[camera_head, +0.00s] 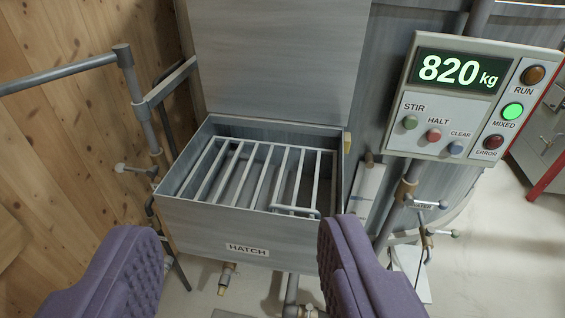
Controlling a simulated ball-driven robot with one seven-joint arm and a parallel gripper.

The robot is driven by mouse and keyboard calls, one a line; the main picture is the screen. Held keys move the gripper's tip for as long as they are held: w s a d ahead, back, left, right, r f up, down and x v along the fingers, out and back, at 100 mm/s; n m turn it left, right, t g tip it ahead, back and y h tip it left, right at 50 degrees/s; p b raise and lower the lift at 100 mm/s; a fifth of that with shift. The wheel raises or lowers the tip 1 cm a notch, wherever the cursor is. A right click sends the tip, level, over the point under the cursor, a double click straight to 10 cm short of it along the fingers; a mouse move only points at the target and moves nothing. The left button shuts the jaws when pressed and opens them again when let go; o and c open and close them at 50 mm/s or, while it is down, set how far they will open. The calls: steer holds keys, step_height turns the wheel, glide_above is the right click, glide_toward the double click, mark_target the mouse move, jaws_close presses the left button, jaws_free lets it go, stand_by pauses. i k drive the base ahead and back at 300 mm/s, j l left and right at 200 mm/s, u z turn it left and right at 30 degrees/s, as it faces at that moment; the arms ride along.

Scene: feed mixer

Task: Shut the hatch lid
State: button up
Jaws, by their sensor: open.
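The hatch lid (275,55) is a large grey metal panel standing upright behind the hatch box, so the hatch is open. The hatch box (235,216) is grey, labelled HATCH on its front. A grate of bars (262,172) lies in its opening, with a small handle bar (297,210) at its front right. My gripper (240,265) shows two purple padded fingers spread wide apart at the bottom of the view. It is open and empty, in front of the box. The lid's top edge is out of view.
A control panel (465,97) reads 820 kg with the green MIXED lamp lit, right of the hatch on a post. A pipe rail (70,70) and a wooden wall (70,130) stand at left. Pipes and valves sit below the box. Pale floor (490,250) is open at right.

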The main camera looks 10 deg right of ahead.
mark_target(291, 60)
steer(key=i+l, duration=0.15)
steer(key=l, duration=0.2)
steer(key=i+l+u, duration=0.1)
steer(key=l, duration=0.3)
steer(key=i+l, duration=0.4)
steer(key=l, duration=0.35)
steer(key=u, duration=0.05)
